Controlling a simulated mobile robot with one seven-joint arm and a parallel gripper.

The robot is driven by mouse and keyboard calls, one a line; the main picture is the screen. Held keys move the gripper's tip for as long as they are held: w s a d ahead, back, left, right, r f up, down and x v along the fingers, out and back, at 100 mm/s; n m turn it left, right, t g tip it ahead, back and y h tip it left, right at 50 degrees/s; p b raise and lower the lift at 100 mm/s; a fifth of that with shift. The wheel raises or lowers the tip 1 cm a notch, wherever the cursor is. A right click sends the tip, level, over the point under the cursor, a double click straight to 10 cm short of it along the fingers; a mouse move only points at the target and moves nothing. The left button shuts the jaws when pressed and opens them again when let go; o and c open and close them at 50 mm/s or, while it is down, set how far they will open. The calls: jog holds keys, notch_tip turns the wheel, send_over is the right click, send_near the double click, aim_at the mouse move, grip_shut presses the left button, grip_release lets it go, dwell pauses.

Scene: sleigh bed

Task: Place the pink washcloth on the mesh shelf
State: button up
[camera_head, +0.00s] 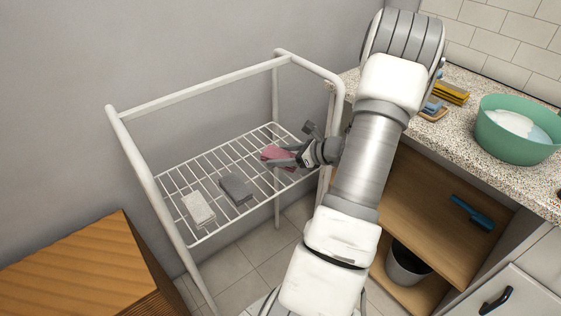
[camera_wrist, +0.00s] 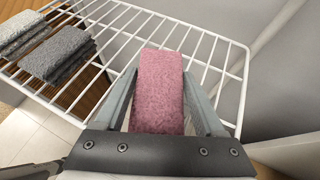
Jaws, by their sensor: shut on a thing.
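The pink washcloth (camera_head: 277,155) is a folded block held between the fingers of my gripper (camera_head: 284,160). In the wrist view the washcloth (camera_wrist: 160,88) lies between both fingers of my gripper (camera_wrist: 160,100), over the mesh shelf (camera_wrist: 215,52). The white wire mesh shelf (camera_head: 222,168) sits inside a white tube frame. The washcloth is over the right part of the shelf. I cannot tell whether it touches the wires.
A dark grey folded cloth (camera_head: 235,189) and a light grey one (camera_head: 198,208) lie on the shelf's left part. A wooden cabinet (camera_head: 85,265) stands at left front. A speckled counter (camera_head: 465,125) with a green basin (camera_head: 515,135) is at right.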

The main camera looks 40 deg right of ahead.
jog(key=shift+f, duration=0.55)
jog(key=shift+f, duration=0.2)
jog(key=o, duration=1.5)
jog(key=shift+s+d+r, duration=0.1)
jog(key=shift+s+r, duration=0.15)
jog(key=shift+r, duration=0.2)
jog(key=p+v, duration=0.3)
jog(key=v, duration=0.8)
jog(key=shift+s, duration=0.2)
